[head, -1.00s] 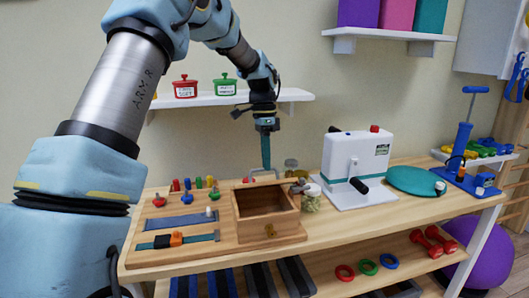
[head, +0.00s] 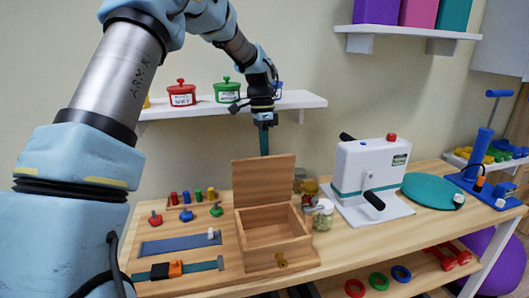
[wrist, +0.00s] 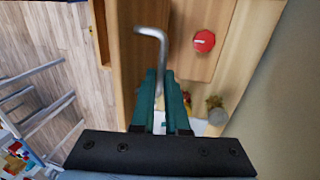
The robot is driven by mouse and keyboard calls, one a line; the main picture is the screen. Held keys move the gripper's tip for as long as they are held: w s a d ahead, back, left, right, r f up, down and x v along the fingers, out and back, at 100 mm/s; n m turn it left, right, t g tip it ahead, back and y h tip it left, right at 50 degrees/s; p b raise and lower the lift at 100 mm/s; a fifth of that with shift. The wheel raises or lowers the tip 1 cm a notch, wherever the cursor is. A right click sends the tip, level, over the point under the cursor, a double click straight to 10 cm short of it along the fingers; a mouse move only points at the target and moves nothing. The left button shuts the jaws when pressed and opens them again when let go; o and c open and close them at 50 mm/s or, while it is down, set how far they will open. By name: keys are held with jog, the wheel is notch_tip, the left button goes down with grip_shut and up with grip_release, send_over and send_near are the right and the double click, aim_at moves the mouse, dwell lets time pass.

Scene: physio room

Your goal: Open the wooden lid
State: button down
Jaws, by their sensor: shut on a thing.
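The wooden lid (head: 264,181) stands about upright at the back edge of its wooden box (head: 278,263), so the box is open. The inside of the box looks empty. A brass-coloured catch (head: 281,261) is on the box front. My gripper (head: 264,150) is just behind the lid's top edge, pointing down; its fingertips are hidden by the lid. In the wrist view my gripper (wrist: 160,78) has its teal fingers shut on a bent grey metal bar (wrist: 152,32), which appears to be the lid's handle.
Coloured knobs and pegs (head: 186,215) and straps (head: 180,243) sit on the board left of the box. Glass jars (head: 323,214) stand close at its right, then a white crank machine (head: 370,175). A wall shelf (head: 240,107) with red and green pots is behind my arm.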

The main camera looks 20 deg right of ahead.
jog(key=shift+w+a+f, duration=0.1)
jog(key=shift+w+f, duration=0.1)
jog(key=shift+f, duration=0.2)
jog(key=c, duration=0.9)
grip_release()
jog(key=shift+r, duration=0.2)
jog(key=shift+w, duration=0.1)
jog(key=b+v, duration=0.2)
jog(key=v, duration=0.8)
jog(key=shift+r, duration=0.4)
